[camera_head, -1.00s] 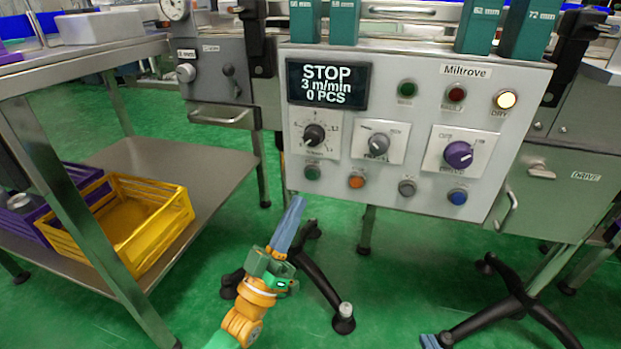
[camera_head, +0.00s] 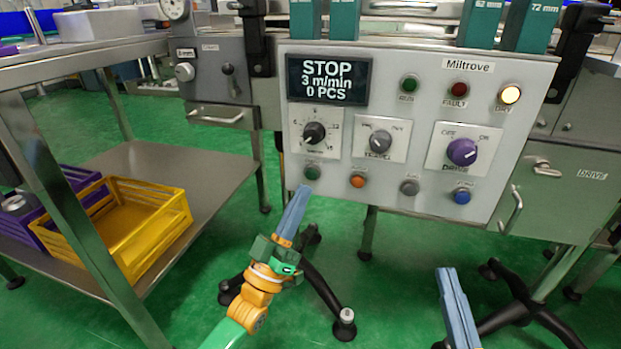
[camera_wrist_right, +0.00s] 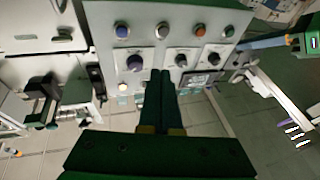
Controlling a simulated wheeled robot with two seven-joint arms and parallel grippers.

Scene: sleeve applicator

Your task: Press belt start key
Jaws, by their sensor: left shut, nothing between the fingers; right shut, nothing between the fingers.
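The control panel (camera_head: 410,125) carries a lower row of push keys: a green key (camera_head: 312,172), an orange key, a grey key and a blue key. Their small labels are hard to read. The display (camera_head: 328,81) reads STOP, 3 m/min, 0 PCS. My left gripper (camera_head: 304,190) is shut, its tip just below the green key in the picture; contact cannot be told. In the right wrist view the panel is inverted, with the green key (camera_wrist_right: 229,31) near my left gripper (camera_wrist_right: 246,46). My right gripper (camera_head: 445,271) is shut and empty, low in front of the panel.
The yellow lamp (camera_head: 509,95) is lit; the green and red lamps look dark. A black dial, a selector and a purple knob (camera_head: 461,152) sit above the keys. A side table with a yellow crate (camera_head: 150,235) stands left. Black stand legs are below.

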